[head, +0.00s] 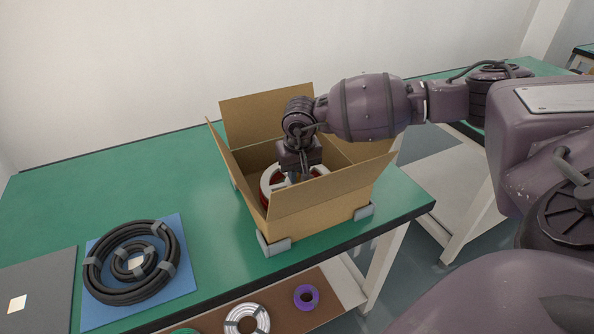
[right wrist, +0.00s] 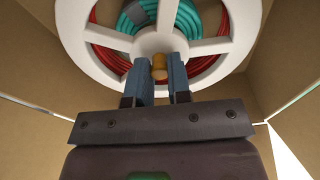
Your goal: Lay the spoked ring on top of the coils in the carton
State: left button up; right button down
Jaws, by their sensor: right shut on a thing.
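The cardboard carton (head: 325,208) stands open on the green table, its flaps up. The white spoked ring (head: 268,183) is inside it, partly hidden by the carton wall and my gripper. In the right wrist view the spoked ring (right wrist: 160,42) lies over a red coil (right wrist: 208,66) and a teal coil (right wrist: 186,26), which show between its spokes. I cannot tell whether it touches them. My right gripper (head: 298,178) reaches down into the carton. Its fingers (right wrist: 161,74) are shut on the ring's small tan knob (right wrist: 159,66). My left gripper is not in view.
A blue mat (head: 185,283) with black cable coils (head: 110,288) lies left of the carton, beside a grey panel (head: 40,285). Grey corner pieces (head: 275,247) sit at the carton's base. A lower shelf holds a white coil (head: 232,325) and a purple roll (head: 298,302). The table behind the mat is clear.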

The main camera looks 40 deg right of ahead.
jog(key=shift+f, duration=0.4)
jog(key=c, duration=1.1)
grip_release()
jog(key=shift+o, duration=0.2)
jog(key=shift+r, duration=0.15)
jog(key=shift+r, duration=0.3)
notch_tip(320, 180, up, 12)
jog(key=s+p, duration=0.1)
jog(key=p, duration=0.1)
jog(key=shift+s+a+r, duration=0.2)
jog(key=shift+a, duration=0.05)
